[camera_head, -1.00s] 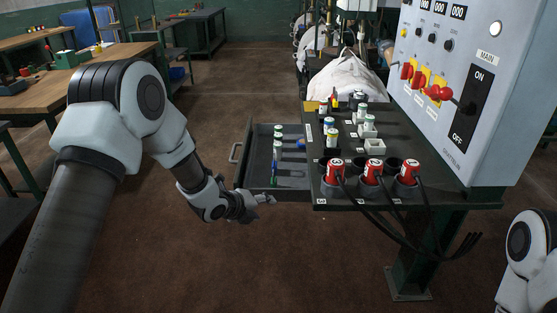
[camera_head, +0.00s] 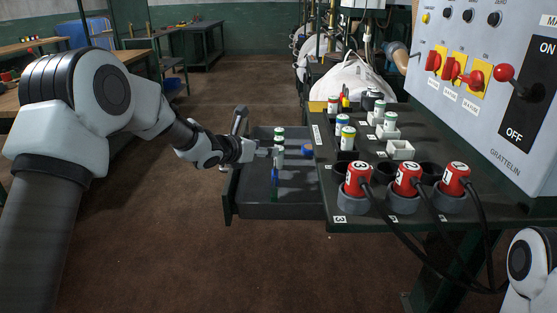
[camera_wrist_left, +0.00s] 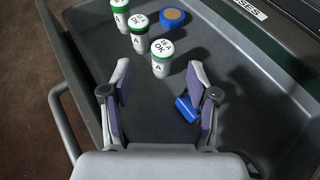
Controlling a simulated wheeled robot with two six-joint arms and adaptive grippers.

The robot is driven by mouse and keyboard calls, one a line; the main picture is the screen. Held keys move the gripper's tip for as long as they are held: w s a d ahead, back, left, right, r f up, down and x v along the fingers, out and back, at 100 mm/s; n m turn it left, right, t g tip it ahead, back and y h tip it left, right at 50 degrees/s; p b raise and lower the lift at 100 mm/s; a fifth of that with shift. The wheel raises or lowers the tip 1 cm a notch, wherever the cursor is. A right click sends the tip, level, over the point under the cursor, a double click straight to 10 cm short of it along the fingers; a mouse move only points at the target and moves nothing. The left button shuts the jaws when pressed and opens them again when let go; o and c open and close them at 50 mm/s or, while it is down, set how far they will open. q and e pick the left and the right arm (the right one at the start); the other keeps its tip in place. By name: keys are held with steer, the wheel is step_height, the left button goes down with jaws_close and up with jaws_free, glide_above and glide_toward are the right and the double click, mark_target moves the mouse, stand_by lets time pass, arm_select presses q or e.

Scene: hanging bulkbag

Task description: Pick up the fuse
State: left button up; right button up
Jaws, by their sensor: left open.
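Several white fuses with green bands stand upright in a row in the open drawer (camera_head: 285,211). In the left wrist view the nearest fuse (camera_wrist_left: 161,59) is just beyond my fingertips, roughly centred between them; a middle fuse (camera_wrist_left: 139,31) and a far fuse (camera_wrist_left: 121,15) stand behind it. My left gripper (camera_head: 264,152) is open and empty over the drawer's left part; its fingers also show in the left wrist view (camera_wrist_left: 160,77). In the head view the gripper partly hides the fuses. My right gripper is out of view.
A blue roll (camera_wrist_left: 172,18) lies right of the fuses, and a blue object (camera_wrist_left: 187,108) lies by my right-hand finger. The drawer's handle (camera_wrist_left: 64,125) is at left. Right of the drawer, the table (camera_head: 375,219) holds red plugs (camera_head: 407,180) with black cables below a control panel (camera_head: 480,100).

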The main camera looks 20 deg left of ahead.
mark_target(279, 158)
arm_select(q)
steer(key=p+x, duration=0.1)
steer(key=x, duration=0.5)
steer(key=shift+d+f, duration=0.1)
steer(key=shift+d, duration=0.1)
jaws_close()
